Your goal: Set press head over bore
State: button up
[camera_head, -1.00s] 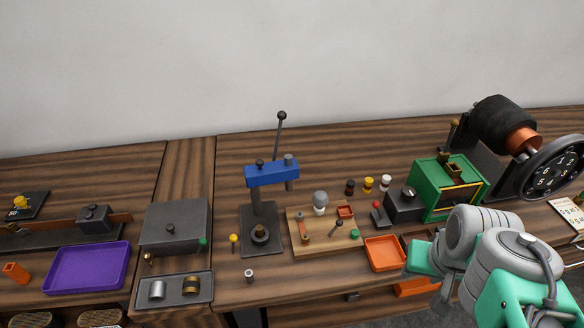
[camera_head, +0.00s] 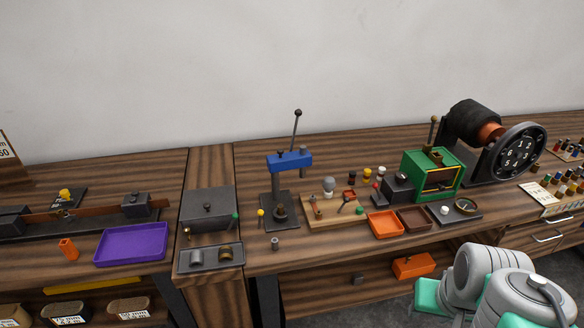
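The press stands on the bench at the middle of the head view. Its blue press head (camera_head: 290,162) is a horizontal block on a dark column, with a black-knobbed lever (camera_head: 296,130) rising from it. A dark ram hangs from the head's right end. The dark base plate (camera_head: 270,218) carries a round boss, the likely bore (camera_head: 280,212), near the column's foot. The ram sits right of this boss, not above it. Only my arm's grey and green links show at the lower right; my gripper is not visible.
A wooden board (camera_head: 318,217) with small parts lies right of the press. An orange tray (camera_head: 384,223) and a green box (camera_head: 432,174) are farther right. A grey lidded box (camera_head: 208,209), a two-cylinder tray (camera_head: 210,257) and a purple tray (camera_head: 131,244) are left. A small grey cylinder (camera_head: 275,243) stands in front.

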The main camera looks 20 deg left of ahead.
aim_at(282, 162)
jog(key=u, duration=0.95)
jog(key=i, duration=1)
jog(key=z, duration=0.8)
jog(key=k, duration=1.2)
jog(key=u, duration=1.3)
jog(key=i, duration=1)
jog(key=u, duration=0.05)
